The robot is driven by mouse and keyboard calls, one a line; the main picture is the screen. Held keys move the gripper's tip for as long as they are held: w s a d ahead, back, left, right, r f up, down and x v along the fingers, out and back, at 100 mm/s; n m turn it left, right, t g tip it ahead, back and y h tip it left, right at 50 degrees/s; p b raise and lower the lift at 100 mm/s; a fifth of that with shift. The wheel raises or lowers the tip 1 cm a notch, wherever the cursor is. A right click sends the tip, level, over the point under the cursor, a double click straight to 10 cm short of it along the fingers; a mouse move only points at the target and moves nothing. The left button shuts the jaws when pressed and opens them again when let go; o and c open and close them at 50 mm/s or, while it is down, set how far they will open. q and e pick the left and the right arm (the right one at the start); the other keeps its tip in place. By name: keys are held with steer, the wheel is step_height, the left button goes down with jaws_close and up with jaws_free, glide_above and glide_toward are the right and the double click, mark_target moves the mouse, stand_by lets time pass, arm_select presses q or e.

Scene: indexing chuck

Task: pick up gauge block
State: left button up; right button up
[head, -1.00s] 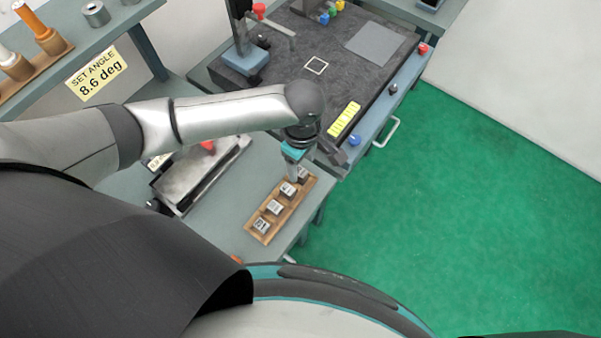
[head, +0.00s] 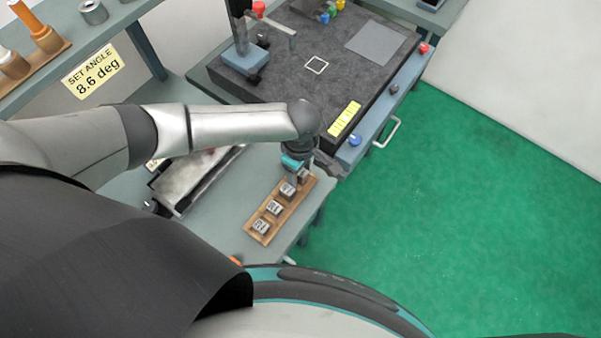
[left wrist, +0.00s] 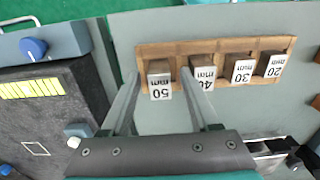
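Several gauge blocks sit in a row in a wooden rack (head: 252,230). In the left wrist view, the rack (left wrist: 222,47) holds blocks labelled 50 mm (left wrist: 160,80), 40 mm (left wrist: 205,78), 30 mm (left wrist: 242,72) and 20 mm (left wrist: 271,65). My left gripper (head: 298,178) is over the rack's far end in the head view. In the left wrist view its fingers (left wrist: 160,73) are apart, one on each side of the 50 mm block, with the right finger between it and the 40 mm block. Whether they touch it cannot be told. My right gripper is not in view.
A dark surface plate (head: 290,55) with a stand (head: 243,45) and a yellow label strip (head: 344,118) lies beyond the rack. A metal plate fixture (head: 190,180) lies left of the rack, partly under my arm. Green floor is open on the right.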

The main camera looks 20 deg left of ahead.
arm_select(q)
jaws_close()
stand_by(0.6)
